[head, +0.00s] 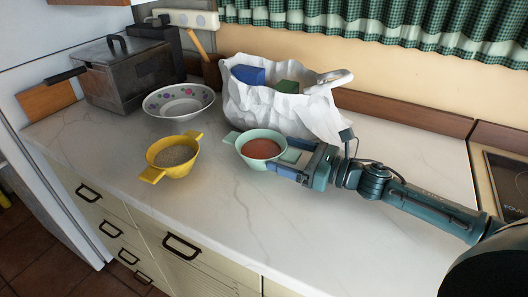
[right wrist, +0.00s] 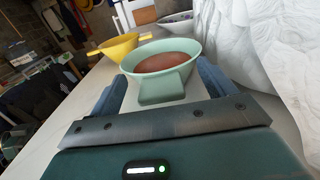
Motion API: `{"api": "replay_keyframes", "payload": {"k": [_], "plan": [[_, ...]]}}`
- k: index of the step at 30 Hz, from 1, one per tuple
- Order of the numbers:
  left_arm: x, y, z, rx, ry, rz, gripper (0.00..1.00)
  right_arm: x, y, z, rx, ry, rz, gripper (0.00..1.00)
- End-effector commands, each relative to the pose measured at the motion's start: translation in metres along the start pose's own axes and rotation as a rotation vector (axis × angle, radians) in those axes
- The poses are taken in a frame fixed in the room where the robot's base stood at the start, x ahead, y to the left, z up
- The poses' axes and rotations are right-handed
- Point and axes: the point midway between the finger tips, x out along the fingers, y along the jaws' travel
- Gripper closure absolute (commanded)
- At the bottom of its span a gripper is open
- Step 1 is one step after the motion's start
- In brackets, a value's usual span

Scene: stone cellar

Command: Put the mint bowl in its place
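The mint bowl (head: 243,155) stands upright on the pale worktop, with reddish-brown contents inside. Its near handle (right wrist: 163,90) points at my right gripper in the right wrist view. My right gripper (head: 290,160) comes in from the right, low at the worktop. Its blue fingers are spread, one on each side of that handle, with visible gaps, so it is open and holds nothing. My left gripper is not in view. No marked place for the bowl can be made out.
A yellow bowl (head: 172,160) with grey contents stands left of the mint one. A white bag (head: 265,108) stands close behind it. A flowered bowl (head: 178,102) and a metal box (head: 130,76) are farther back. The front worktop (head: 240,220) is clear.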

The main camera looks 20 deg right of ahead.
Motion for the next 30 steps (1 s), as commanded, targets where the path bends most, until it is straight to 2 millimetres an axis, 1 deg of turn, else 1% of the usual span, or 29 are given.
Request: {"api": "replay_keyframes", "payload": {"k": [1,2,13,27,28,30], "plan": [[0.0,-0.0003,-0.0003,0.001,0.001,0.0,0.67,0.0,0.0001,-0.0003,0.0,0.0,0.0,0.27],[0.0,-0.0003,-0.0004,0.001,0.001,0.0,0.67,0.0,0.0001,-0.0003,0.0,0.0,0.0,0.29],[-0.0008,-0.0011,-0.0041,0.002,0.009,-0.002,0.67,-0.0001,0.0002,-0.0004,0.001,0.001,0.0,0.6],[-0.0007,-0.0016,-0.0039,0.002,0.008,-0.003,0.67,0.0,0.0001,-0.0002,0.0,0.0,0.0,0.98],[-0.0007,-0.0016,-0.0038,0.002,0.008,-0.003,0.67,0.0,0.0001,-0.0002,0.0,0.0,0.0,1.0],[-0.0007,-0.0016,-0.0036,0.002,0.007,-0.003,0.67,0.0003,0.0,0.0018,-0.001,-0.003,0.001,1.0]]}}
